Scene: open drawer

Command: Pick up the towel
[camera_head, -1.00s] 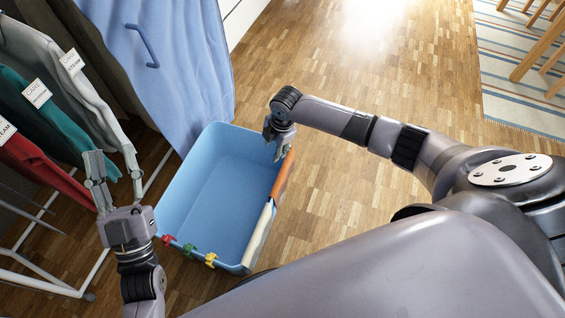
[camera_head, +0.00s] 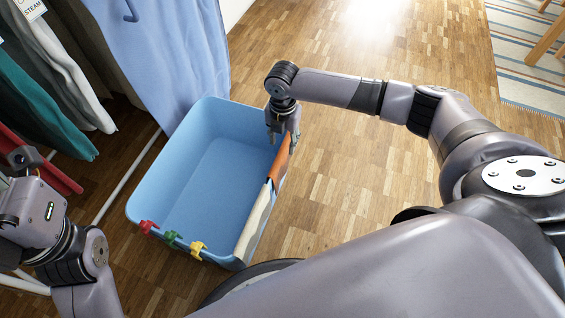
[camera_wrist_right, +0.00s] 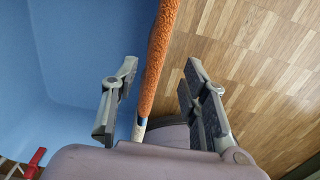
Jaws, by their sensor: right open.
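A towel hangs over the right rim of a light blue basket (camera_head: 160,175). Its far part is orange (camera_head: 281,160) and its near part is cream with grey-blue (camera_head: 256,222). In the right wrist view the towel (camera_wrist_right: 156,60) shows as an orange strip along the rim. My right gripper (camera_head: 284,128) is at the far end of the orange part. In the wrist view my right gripper (camera_wrist_right: 160,82) is open, one finger on the basket side and one on the floor side, with the towel between them. My left gripper (camera_head: 28,185) is at the left edge, its fingers not clearly seen.
Red (camera_head: 147,226), green (camera_head: 172,239) and yellow (camera_head: 198,248) clips sit on the basket's near rim. Hanging clothes (camera_head: 50,75) and a blue cloth (camera_head: 170,65) stand at the left. The wooden floor (camera_head: 370,170) to the right is clear.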

